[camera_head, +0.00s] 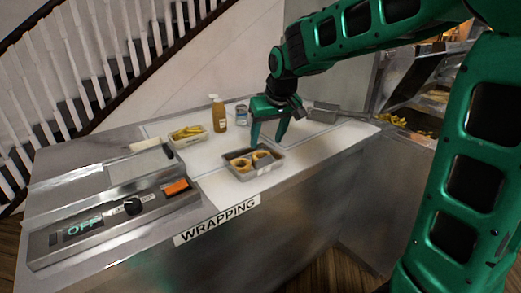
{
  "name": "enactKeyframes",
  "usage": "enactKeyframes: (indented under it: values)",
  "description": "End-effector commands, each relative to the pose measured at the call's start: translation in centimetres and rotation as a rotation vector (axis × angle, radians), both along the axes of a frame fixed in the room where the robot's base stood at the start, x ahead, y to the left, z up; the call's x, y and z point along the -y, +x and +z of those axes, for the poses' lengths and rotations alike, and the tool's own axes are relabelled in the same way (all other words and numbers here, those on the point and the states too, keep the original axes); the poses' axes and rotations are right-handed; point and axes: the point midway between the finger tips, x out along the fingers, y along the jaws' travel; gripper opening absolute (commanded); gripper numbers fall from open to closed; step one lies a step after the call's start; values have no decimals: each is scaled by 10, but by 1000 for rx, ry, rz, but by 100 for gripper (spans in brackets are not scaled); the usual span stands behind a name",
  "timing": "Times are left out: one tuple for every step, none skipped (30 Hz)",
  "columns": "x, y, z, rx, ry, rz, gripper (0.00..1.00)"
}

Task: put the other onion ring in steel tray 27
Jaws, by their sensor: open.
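Two golden-brown onion rings lie in a steel tray (268,171) at the front of the white worktop: a left onion ring (241,165) and a right onion ring (262,156). Something darker lies around them in the tray. My gripper (267,143) is open and empty, pointing down just above and behind this tray, near the right ring. Another steel tray (324,113) stands behind and to the right; its inside is hard to see. The tray labels are too small to read, so I cannot tell which is number 27.
A pale container (188,140) with yellow food, an amber bottle (217,114) and a small clear jar (241,116) stand behind left. A wrapping machine (120,210) reading OFF fills the left. The worktop right of the front tray is clear.

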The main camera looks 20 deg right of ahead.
Motion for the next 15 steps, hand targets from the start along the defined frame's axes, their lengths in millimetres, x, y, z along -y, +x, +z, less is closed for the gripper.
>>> enactKeyframes:
  values:
    - [0,-3,10,4,0,0,55]
    - [0,-5,14,4,0,0,55]
    - [0,-7,19,3,0,0,55]
    - [0,-9,22,2,0,0,55]
    - [0,-10,25,3,0,0,55]
    - [1,-11,29,2,0,1,55]
    - [0,-12,30,1,0,1,55]
    - [1,-13,32,0,0,1,55]
    - [1,-14,34,0,0,1,55]
    - [1,-14,35,0,0,1,55]
    - [1,-15,36,0,0,1,55]
    - [0,-15,36,0,0,1,55]
    - [1,-15,37,0,0,1,55]
    - [1,-15,37,0,0,1,55]
    - [1,-16,37,0,0,1,55]
